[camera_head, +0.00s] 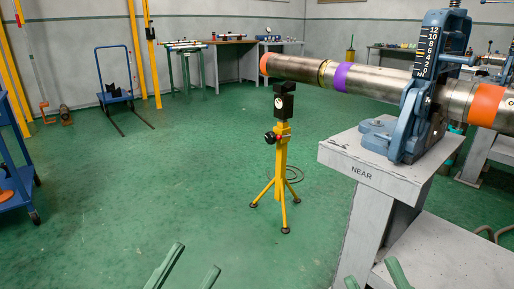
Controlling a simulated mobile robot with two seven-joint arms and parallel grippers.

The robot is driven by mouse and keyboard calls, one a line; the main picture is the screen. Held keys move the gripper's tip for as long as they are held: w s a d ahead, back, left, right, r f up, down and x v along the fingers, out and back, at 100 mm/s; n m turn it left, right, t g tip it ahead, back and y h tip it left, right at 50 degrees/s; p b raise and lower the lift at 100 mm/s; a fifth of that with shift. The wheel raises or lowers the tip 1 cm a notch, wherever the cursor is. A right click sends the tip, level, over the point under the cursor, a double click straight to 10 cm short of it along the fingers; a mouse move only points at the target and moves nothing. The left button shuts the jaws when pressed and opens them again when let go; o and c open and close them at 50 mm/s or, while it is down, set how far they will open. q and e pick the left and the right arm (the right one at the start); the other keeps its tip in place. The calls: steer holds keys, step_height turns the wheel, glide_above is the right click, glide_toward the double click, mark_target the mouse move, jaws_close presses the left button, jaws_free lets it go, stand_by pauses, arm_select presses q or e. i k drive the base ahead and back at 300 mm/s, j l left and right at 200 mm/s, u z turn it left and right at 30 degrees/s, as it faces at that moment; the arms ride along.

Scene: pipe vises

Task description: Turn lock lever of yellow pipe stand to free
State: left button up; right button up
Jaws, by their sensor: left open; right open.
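The yellow pipe stand (282,155) stands upright on three spread legs on the green floor, left of the grey bench. Its black head with a round white gauge (284,103) sits below the pipe; I cannot tell whether they touch. The lock lever (271,137), a black knob with a little red, sticks out to the left of the column; its exact setting is too small to tell. My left gripper (192,262) is open and empty at the bottom edge, well short of the stand. My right gripper (374,272) is open at the bottom, in front of the bench leg.
A steel pipe (383,83) with orange and purple bands runs through a blue vise (412,120) on the grey bench (345,150) marked NEAR. A blue cart (15,190) stands at far left. The floor between my grippers and the stand is clear.

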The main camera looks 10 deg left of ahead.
mark_target(278, 137)
steer(key=i+j+z, duration=0.15)
steer(key=i+j, duration=0.25)
steer(key=i+j+z, duration=0.2)
steer(key=i+j, duration=0.3)
steer(key=i+j+z, duration=0.15)
steer(key=i+j, duration=0.35)
steer(key=i+j+z, duration=0.2)
steer(key=i+j, duration=0.25)
steer(key=j, duration=0.2)
